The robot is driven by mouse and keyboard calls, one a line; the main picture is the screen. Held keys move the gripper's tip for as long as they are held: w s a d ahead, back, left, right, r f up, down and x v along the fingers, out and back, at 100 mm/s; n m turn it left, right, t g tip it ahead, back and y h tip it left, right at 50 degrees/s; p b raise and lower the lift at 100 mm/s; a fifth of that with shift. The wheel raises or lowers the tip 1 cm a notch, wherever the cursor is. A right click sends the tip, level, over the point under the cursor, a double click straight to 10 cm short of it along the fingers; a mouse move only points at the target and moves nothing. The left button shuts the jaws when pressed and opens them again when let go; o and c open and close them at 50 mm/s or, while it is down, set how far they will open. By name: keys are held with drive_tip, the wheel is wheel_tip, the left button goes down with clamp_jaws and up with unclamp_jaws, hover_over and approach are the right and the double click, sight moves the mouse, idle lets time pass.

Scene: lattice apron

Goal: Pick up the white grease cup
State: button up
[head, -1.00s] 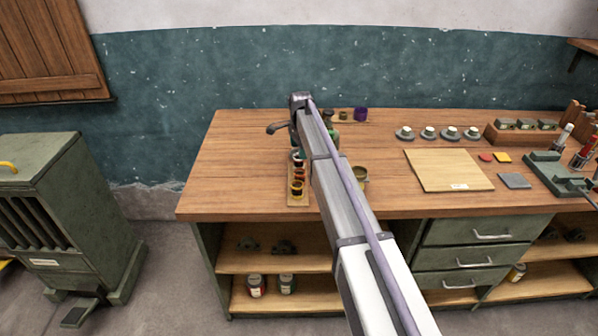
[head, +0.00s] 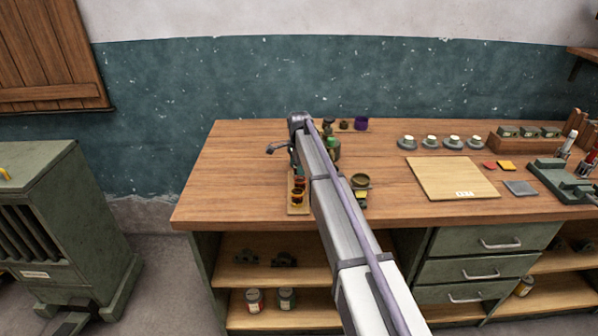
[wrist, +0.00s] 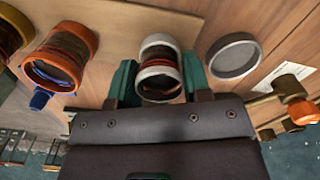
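The white grease cup (wrist: 160,70) has white rims and a dark reddish-brown ribbed body. In the wrist view it sits between the two green fingers of my gripper (wrist: 159,66), one on each side and close to it. The fingers look open around it; I cannot tell whether they touch it. In the head view my wrist and arm hide the white cup at the back end of the small wooden strip (head: 291,207).
An orange-rimmed cup (wrist: 62,58) stands beside the white one in the wrist view, with another at the far left. A grey-rimmed round piece (wrist: 234,56) lies to the right. In the head view a brass-coloured dish (head: 360,181) is right of my arm. The bench's left side is clear.

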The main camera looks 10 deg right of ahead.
drive_tip(key=c, duration=0.4)
wheel_tip(320, 180, up, 10)
drive_tip(key=p, duration=1)
drive_tip(key=shift+r, duration=0.15)
